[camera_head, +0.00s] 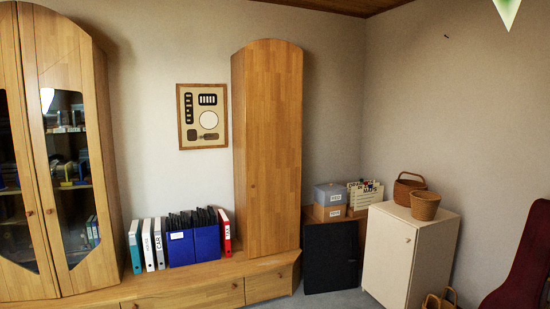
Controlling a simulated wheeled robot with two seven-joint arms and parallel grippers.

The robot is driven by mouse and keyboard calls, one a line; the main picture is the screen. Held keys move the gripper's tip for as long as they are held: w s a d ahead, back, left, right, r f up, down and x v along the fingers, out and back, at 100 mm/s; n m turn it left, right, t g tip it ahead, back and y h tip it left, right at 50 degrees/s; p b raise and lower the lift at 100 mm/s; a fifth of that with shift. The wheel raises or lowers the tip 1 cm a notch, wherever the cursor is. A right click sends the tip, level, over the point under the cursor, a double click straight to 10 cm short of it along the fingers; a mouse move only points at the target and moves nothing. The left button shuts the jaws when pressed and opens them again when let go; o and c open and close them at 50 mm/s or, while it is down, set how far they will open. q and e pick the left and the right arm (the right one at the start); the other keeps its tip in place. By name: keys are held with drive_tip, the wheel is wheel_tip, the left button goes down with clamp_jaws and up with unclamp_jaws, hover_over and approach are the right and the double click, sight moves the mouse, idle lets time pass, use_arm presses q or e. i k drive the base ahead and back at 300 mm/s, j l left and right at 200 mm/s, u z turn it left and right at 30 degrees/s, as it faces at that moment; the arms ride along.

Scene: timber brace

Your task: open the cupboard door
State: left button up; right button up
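Several cupboards are in the head view, and I cannot tell which one is meant. A low cream cupboard (408,254) stands at the right, its door shut, with a small knob near the door's right edge. A tall, narrow wooden cupboard (267,150) with a rounded top stands in the middle, its front closed, with a small knob low on its left side. A wooden glass-door cabinet (60,150) stands at the left, its two doors closed, with round knobs where they meet. Neither of my grippers is in view.
Two wicker baskets (425,205) sit on the cream cupboard. A dark panel (330,258) and boxes (330,194) are left of it. A red instrument case (523,260) leans at the far right. Binders (194,240) stand on the low wooden drawer bench (190,293). Little floor shows.

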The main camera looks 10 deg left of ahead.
sight(273, 68)
drive_tip(key=i+j+u, duration=0.15)
drive_tip(key=j, duration=0.25)
drive_tip(key=i+j+u, duration=0.2)
drive_tip(key=i+j, duration=0.2)
drive_tip(key=i+j+u, duration=0.15)
drive_tip(key=i+j, duration=0.15)
drive_tip(key=i, duration=0.2)
drive_tip(key=i+j+u, duration=0.2)
drive_tip(key=i, duration=0.35)
drive_tip(key=i+j+u, duration=0.15)
drive_tip(key=i, duration=0.4)
drive_tip(key=i+l+z, duration=0.15)
drive_tip(key=i+z, duration=0.8)
drive_tip(key=i+j+z, duration=0.1)
drive_tip(key=i+z, duration=0.25)
drive_tip(key=z, duration=0.15)
